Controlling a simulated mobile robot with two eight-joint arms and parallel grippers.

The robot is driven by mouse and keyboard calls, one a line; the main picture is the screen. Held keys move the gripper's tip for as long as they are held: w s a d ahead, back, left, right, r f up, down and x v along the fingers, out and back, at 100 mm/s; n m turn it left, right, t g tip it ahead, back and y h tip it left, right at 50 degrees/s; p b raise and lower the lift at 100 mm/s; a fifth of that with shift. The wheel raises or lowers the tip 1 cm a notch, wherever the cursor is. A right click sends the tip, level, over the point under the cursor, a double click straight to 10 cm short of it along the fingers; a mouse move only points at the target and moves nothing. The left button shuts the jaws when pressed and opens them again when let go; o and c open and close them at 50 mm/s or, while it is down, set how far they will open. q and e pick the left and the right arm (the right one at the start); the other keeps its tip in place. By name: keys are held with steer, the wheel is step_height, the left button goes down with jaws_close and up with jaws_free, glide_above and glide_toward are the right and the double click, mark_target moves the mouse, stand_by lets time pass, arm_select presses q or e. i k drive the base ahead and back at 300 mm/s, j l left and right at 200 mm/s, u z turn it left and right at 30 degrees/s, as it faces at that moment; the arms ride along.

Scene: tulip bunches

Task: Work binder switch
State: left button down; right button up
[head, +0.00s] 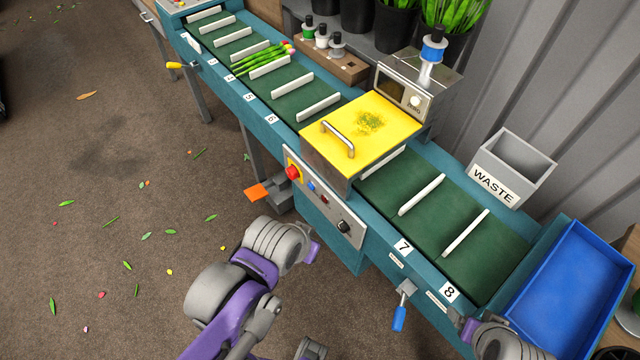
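The binder has a yellow cover (385,120) with a metal handle, standing over the conveyor. On its front is a pale control panel (325,205). The panel carries a red mushroom button (293,173), a blue button (311,186), a small dark red-lit part (325,199) and a black knob or switch (343,227). My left gripper (314,251) shows only as a purple piece beyond the grey wrist, in front of and below the panel. My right gripper (469,328) shows as a purple piece at the bottom right, near label 8. Neither gripper's fingers can be made out.
A green conveyor (430,210) with white dividers runs diagonally; a tulip bunch (262,60) lies on it. A blue-handled lever (401,305) sticks out from its front. A grey waste bin (512,165) and a blue tray (570,280) stand right. An orange pedal (258,192) is below.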

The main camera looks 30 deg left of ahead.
mark_target(291, 172)
steer(key=u, duration=1.3)
steer(key=i+j+z, duration=0.1)
steer(key=j, duration=0.2)
steer(key=i+j, duration=0.15)
steer(key=j, duration=0.2)
steer(key=i+j+z, duration=0.15)
steer(key=j, duration=0.15)
steer(key=i+j, duration=0.1)
steer(key=j, duration=0.25)
steer(key=l+z, duration=0.05)
